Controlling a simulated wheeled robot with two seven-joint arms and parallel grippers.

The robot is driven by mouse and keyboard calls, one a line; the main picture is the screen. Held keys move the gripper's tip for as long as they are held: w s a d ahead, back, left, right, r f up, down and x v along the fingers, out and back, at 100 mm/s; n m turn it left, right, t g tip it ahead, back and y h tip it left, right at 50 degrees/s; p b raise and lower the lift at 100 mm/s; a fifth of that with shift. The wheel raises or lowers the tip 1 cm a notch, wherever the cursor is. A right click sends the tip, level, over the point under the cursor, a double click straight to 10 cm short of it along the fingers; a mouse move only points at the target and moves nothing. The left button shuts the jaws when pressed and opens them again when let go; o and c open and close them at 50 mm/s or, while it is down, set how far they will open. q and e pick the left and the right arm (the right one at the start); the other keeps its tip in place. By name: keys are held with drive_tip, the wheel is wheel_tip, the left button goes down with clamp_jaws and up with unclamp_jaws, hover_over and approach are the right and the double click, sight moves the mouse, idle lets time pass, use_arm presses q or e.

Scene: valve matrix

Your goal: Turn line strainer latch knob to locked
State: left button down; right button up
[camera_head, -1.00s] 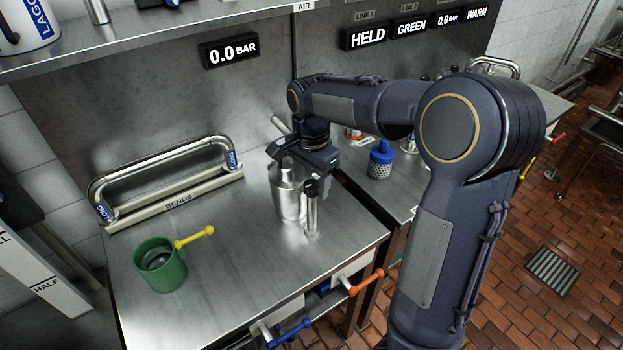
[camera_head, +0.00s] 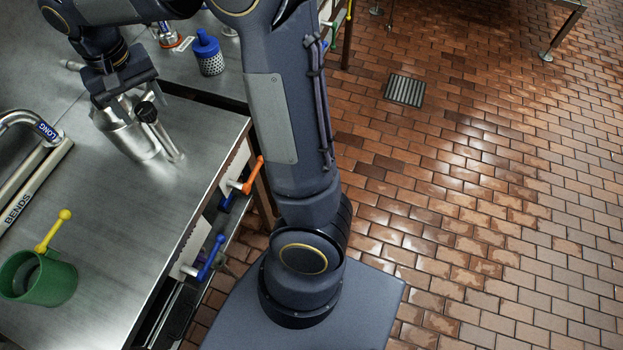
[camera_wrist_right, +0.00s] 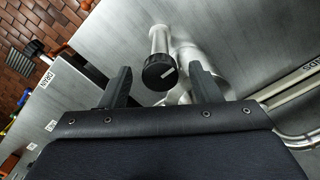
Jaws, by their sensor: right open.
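A steel strainer body (camera_head: 128,132) stands on the steel bench at the left of the head view. Beside it a short steel post carries a round black latch knob (camera_head: 146,111). In the right wrist view the knob (camera_wrist_right: 158,71) shows a white line slanting up to the right. My right gripper (camera_head: 125,100) is at the knob and strainer. In the right wrist view its two fingers (camera_wrist_right: 164,86) are open, one on each side of the knob, with visible gaps. Contact cannot be told. My left gripper is not in view.
A green cup (camera_head: 40,282) with a yellow-knobbed lever and the bends rack (camera_head: 32,182) are at the left. A blue-capped mesh strainer (camera_head: 208,55) stands at the back. Orange (camera_head: 252,176) and blue (camera_head: 211,257) handles stick out from the bench front. Brick floor lies right.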

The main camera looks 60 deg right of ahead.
sight(144, 108)
drive_tip(key=n+b, duration=0.1)
drive_tip(key=n, duration=0.1)
drive_tip(key=n+b, duration=0.1)
drive_tip(key=n, duration=0.2)
drive_tip(key=shift+d+f, duration=0.1)
drive_tip(key=shift+f, duration=0.1)
drive_tip(key=n+b, duration=0.1)
drive_tip(key=n, duration=0.1)
drive_tip(key=shift+n, duration=0.4)
drive_tip(key=shift+n+b, duration=0.65)
drive_tip(key=shift+n, duration=0.15)
wheel_tip(144, 108, up, 8)
drive_tip(key=shift+r+p, duration=0.2)
drive_tip(key=shift+p, duration=0.6)
drive_tip(key=s+a+f+m+t+y, duration=0.2)
drive_tip(key=s+f, duration=0.4)
drive_tip(key=s, duration=0.5)
drive_tip(key=s+a+f+m+t+y+b, duration=0.1)
drive_tip(key=s+a+f, duration=0.4)
drive_tip(key=s, duration=0.6)
drive_tip(key=shift+f+m+t+y, duration=0.4)
drive_tip(key=shift+f+m+t, duration=0.5)
drive_tip(key=shift+f+t, duration=0.35)
drive_tip(key=shift+a+f, duration=0.1)
drive_tip(key=shift+a, duration=0.1)
